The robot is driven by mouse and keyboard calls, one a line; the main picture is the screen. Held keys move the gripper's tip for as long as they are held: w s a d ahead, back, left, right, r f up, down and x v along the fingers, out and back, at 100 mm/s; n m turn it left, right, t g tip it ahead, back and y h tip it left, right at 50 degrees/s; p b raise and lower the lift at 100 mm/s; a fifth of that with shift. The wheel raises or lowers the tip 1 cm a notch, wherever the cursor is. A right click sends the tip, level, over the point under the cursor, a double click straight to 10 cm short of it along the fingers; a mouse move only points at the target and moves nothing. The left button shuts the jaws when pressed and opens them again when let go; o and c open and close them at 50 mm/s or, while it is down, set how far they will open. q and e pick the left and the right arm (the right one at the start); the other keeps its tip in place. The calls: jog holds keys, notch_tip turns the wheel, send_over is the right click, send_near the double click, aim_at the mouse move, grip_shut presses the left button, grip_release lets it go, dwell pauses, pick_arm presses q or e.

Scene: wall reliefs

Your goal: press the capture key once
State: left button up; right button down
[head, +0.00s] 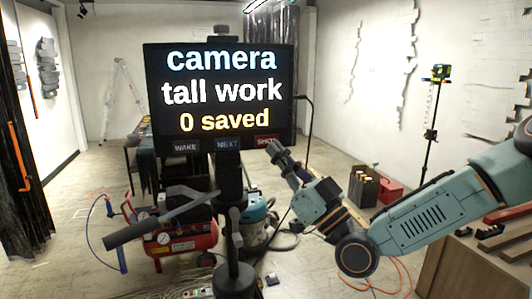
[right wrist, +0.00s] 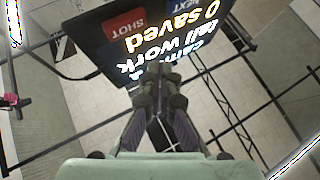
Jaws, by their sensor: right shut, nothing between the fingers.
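A black camera monitor (head: 220,88) on a stand shows "camera", "tall work" and "0 saved". Below the text is a row of keys: grey WAKE (head: 186,147), blue NEXT (head: 228,144) and red SHOT (head: 264,141). In the right wrist view the screen is upside down, with the SHOT key (right wrist: 126,24) at its upper left. My right gripper (head: 276,149) is shut and empty, its tips just below and overlapping the SHOT key's right end in the head view. In the right wrist view the fingertips (right wrist: 157,72) appear apart from the key. Contact cannot be told. My left gripper is not in view.
A dark handle (head: 150,222) juts left from the stand. A red compressor (head: 182,240) and a blue-lidded vacuum (head: 257,222) stand behind it. A wooden bench (head: 470,265) is at the lower right. A cable runs down the monitor's right side.

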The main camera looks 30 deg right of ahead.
aim_at(266, 141)
jog(key=shift+w+d+b, duration=0.3)
jog(key=shift+w+b, duration=0.5)
jog(key=shift+w, duration=0.1)
jog(key=shift+w+d+b, duration=0.3)
jog(key=shift+w+b, duration=0.45)
jog(key=shift+w, duration=0.1)
jog(key=shift+w+d+f, duration=0.2)
jog(key=shift+s+a+r, duration=0.1)
jog(key=shift+s+a, duration=0.05)
jog(key=shift+a, duration=0.05)
jog(key=shift+w+d+b, duration=0.25)
jog(key=shift+w+b, duration=0.2)
jog(key=shift+w, duration=0.15)
jog(key=shift+s, duration=0.15)
